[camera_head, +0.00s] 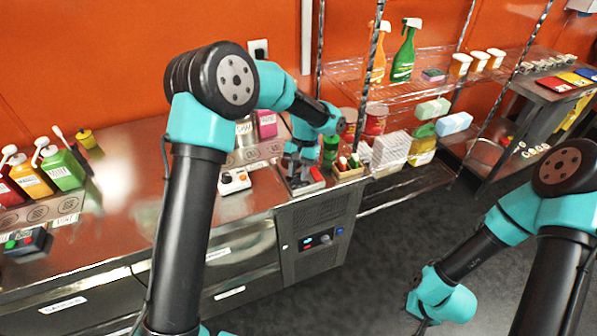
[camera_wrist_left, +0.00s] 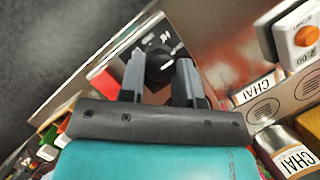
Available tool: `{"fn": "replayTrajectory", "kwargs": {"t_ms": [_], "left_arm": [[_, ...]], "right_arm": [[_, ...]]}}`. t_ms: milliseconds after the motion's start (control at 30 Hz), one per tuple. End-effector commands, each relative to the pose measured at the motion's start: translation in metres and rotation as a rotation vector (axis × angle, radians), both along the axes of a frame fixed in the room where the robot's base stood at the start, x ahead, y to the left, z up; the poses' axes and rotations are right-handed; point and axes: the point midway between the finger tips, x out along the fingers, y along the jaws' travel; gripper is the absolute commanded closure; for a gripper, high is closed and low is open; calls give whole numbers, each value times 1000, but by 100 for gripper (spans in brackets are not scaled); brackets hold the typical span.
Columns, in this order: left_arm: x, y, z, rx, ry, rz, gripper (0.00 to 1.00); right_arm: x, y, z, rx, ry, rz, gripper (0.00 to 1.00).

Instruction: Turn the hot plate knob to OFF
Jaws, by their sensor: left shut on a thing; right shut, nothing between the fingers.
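The hot plate knob (camera_wrist_left: 160,64) is a black round knob with a pale mark, seen in the left wrist view on a grey and red unit. My left gripper (camera_wrist_left: 160,72) has one finger on each side of it and is shut on it. In the head view my left gripper (camera_head: 299,172) points down over the small unit with a red part (camera_head: 317,174) at the counter's right end, and the arm hides the knob there. The knob's lettering is too blurred to read. My right arm reaches the bottom right, with its fingers out of view.
A white timer with an orange button (camera_head: 235,181) stands left of my left gripper; it also shows in the left wrist view (camera_wrist_left: 298,38). A small wooden box (camera_head: 349,171) and several jars crowd the right side. Sauce bottles (camera_head: 62,167) stand at the counter's left.

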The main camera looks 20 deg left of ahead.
Motion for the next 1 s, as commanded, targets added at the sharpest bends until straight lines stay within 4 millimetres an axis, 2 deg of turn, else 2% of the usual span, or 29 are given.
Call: {"fn": "replayTrajectory", "kwargs": {"t_ms": [133,167,400,767,1000], "left_arm": [[0,0,0,0,0,0,93],[0,0,0,0,0,0,66],[0,0,0,0,0,1,44],[2,0,5,-1,-1,1,44],[14,-2,32,0,-3,1,44]], "right_arm": [[0,0,0,0,0,0,100],[0,0,0,0,0,0,100],[0,0,0,0,0,0,100],[0,0,0,0,0,0,100],[0,0,0,0,0,0,100]]}}
